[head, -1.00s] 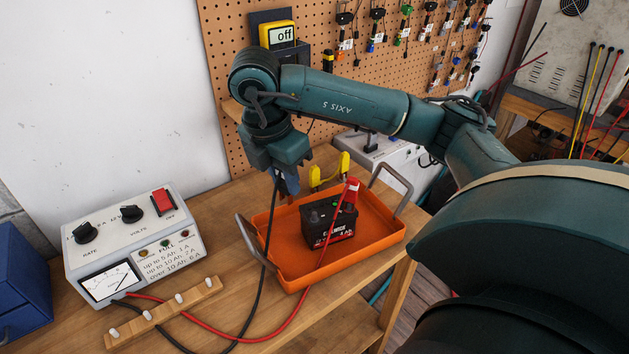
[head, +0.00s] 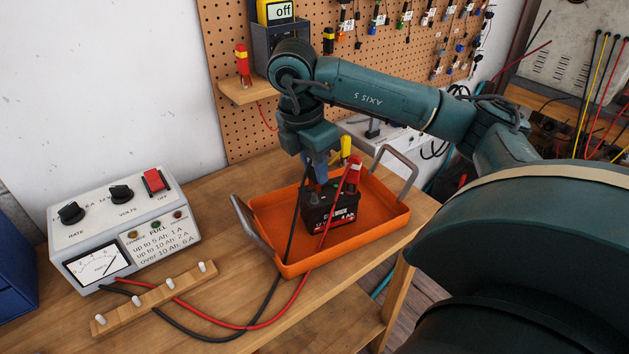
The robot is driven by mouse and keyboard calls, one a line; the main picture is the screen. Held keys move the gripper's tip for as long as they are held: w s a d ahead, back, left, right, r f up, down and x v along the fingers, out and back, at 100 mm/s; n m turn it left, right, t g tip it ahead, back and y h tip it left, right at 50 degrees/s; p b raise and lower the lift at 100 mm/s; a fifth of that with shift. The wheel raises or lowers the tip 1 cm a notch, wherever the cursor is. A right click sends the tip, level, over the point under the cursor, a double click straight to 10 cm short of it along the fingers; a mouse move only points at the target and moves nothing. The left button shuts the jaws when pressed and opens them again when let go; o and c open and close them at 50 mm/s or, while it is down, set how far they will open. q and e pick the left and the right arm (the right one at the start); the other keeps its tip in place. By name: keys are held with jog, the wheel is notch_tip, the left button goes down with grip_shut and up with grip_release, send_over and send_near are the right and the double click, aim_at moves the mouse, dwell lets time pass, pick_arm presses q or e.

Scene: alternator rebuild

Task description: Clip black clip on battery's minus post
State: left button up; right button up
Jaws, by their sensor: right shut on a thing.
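The black battery (head: 331,209) stands upright in the orange tray (head: 290,262). The red clip (head: 353,174) sits on the battery's right post, and its red cable runs down over the tray's front. My right gripper (head: 319,178) points down just above the battery's left side, shut on the black clip. The clip is mostly hidden by the fingers; its black cable (head: 291,235) hangs down from there across the tray. The minus post is hard to make out beneath the gripper, and I cannot tell whether the clip touches it. My left gripper is not in view.
The charger (head: 122,232) stands on the bench at left, with a wooden strip with white pegs (head: 155,298) before it. The tray has raised handles (head: 252,227) at both ends. A yellow thing (head: 345,148) shows behind the gripper. A pegboard (head: 235,70) stands behind.

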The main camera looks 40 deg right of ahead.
aim_at(329, 202)
jog(key=shift+f+b, duration=0.55)
jog(key=shift+f, duration=0.1)
jog(key=shift+f+b, duration=0.45)
jog(key=shift+f, duration=0.1)
jog(key=o, duration=0.8)
